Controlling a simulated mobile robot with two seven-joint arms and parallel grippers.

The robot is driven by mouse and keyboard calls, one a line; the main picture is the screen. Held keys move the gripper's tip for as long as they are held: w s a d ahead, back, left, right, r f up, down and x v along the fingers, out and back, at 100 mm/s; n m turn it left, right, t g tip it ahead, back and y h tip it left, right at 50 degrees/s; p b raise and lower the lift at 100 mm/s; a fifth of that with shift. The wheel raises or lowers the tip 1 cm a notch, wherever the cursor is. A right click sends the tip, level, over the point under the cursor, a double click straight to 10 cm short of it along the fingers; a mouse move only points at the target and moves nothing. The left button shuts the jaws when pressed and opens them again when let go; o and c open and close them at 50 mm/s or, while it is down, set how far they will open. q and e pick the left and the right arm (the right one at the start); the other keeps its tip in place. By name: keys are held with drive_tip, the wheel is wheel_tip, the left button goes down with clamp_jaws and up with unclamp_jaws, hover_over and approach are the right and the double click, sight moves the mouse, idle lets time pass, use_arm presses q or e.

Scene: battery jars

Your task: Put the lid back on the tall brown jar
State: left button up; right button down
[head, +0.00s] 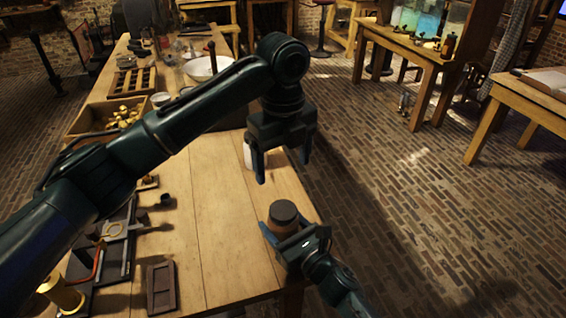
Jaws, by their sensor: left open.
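The brown jar (283,227) stands near the front right edge of the wooden table. A dark round lid (284,211) sits on its top and looks level; how well it is seated cannot be told. My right gripper (290,236) comes in from the lower right with its fingers around the jar's body, shut on it. My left gripper (283,171) is open and empty, pointing down above and a little behind the lid, apart from it.
A white container (248,156) stands behind my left gripper's finger. Dark trays and tools (161,287) lie on the table's left side, with a brass-coloured spool (63,293). A wooden crate (92,117) and white bowl (203,67) are farther back. The table's middle (215,230) is clear.

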drive_tip(key=shift+c, duration=1.3)
unclamp_jaws()
drive_tip(key=b+v, duration=0.1)
drive_tip(key=v, duration=1.1)
drive_tip(key=shift+s+d, duration=0.35)
drive_tip(key=shift+s, duration=0.1)
